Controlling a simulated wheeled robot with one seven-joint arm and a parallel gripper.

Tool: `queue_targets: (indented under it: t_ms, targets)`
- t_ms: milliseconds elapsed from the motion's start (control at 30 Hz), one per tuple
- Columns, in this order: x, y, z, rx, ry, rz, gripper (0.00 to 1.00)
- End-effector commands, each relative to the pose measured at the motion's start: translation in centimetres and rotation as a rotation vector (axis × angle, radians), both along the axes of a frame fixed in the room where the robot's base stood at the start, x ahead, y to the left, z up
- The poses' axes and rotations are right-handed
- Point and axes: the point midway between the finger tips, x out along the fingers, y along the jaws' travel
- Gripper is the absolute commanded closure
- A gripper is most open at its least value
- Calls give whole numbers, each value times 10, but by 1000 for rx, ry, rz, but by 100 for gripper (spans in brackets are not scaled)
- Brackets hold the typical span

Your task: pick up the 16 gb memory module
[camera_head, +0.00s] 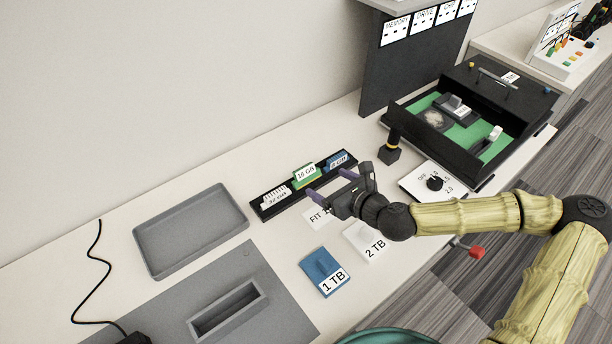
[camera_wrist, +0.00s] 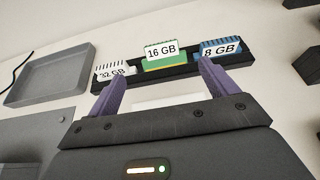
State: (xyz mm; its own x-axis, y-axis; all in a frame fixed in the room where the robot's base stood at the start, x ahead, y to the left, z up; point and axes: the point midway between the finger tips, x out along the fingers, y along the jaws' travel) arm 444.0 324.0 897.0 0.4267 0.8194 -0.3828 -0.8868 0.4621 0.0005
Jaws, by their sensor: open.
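The 16 GB memory module (camera_head: 306,175) is green with a white label and stands in the middle of a black rack (camera_head: 267,213). In the wrist view the 16 GB module (camera_wrist: 163,61) is centred ahead, between a 32 GB module (camera_wrist: 112,72) on the left and a blue 8 GB module (camera_wrist: 220,50) on the right. My gripper (camera_head: 328,184) is in front of the rack. In the wrist view its two purple fingers (camera_wrist: 164,92) are spread apart with nothing between them. The fingers appear short of the 16 GB module and not touching it.
A grey tray (camera_head: 190,262) lies left of the rack. A blue 1 TB drive (camera_head: 318,264) and a white 2 TB drive (camera_head: 356,232) lie in front. A dial plate (camera_head: 415,191), a black post (camera_head: 390,154) and an open black case (camera_head: 440,150) stand to the right.

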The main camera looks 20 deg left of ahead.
Motion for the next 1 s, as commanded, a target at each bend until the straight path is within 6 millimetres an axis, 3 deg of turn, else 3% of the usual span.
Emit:
queue_targets:
  t_ms: [433,1000]
  targets:
    - [31,65,-30,-1,1,4,15]
    - [41,81,-36,0,-1,3,15]
